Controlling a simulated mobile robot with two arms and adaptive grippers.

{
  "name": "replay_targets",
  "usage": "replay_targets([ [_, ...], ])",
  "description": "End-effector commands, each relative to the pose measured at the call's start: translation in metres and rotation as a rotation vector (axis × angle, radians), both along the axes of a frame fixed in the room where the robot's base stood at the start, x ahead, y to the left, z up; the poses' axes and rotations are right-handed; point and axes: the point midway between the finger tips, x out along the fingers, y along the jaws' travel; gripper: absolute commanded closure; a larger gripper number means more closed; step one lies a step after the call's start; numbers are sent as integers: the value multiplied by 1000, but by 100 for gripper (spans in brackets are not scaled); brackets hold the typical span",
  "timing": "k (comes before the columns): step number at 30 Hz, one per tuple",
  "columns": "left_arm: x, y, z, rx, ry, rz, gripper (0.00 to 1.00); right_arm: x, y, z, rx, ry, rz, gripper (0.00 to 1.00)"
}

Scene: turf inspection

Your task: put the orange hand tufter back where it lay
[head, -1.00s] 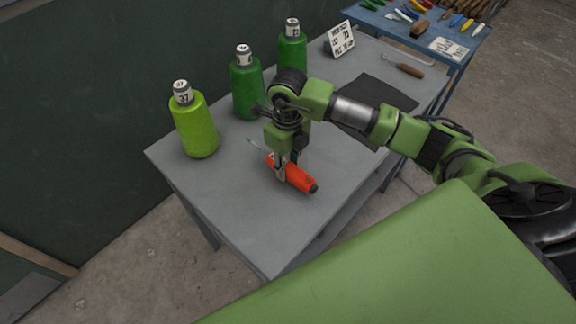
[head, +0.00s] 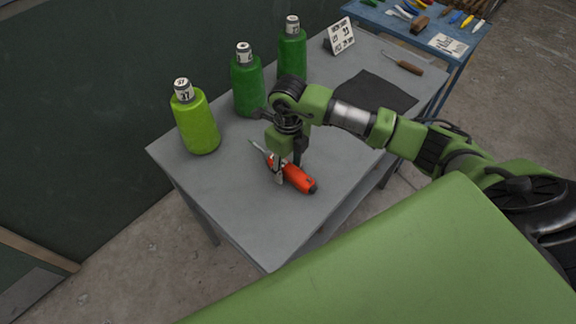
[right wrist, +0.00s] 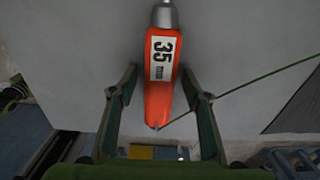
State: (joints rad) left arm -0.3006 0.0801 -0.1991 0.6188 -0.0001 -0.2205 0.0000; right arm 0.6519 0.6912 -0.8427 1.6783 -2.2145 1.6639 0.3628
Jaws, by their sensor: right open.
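The orange hand tufter (head: 300,180) lies on the grey table (head: 235,210) near its front edge, its metal shaft pointing to the back left. In the right wrist view the tufter (right wrist: 160,85) shows a white label reading 35 mm. My right gripper (head: 290,170) is over it, open, with one finger on each side of the orange handle. In the right wrist view there are gaps between the handle and both fingers. My left gripper is not in view.
A lime yarn cone (head: 195,125) and two darker green cones (head: 247,88) (head: 292,55) stand along the back. A blue table (head: 460,50) holds several tools. The table's left front is clear.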

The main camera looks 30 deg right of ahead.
Motion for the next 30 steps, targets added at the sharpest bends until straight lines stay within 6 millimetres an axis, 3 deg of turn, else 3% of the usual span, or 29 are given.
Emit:
replay_targets([
  [5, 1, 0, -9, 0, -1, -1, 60, 2, 0, 20, 1, -5, 1, 56],
  [18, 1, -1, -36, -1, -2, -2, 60, 2, -1, 107, 0, -4, -1, 56],
  [23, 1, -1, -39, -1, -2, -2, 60, 1, -1, 119, 0, -1, 1, 56],
  [30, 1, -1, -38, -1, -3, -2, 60, 1, -1, 122, 0, 0, 0, 56],
])
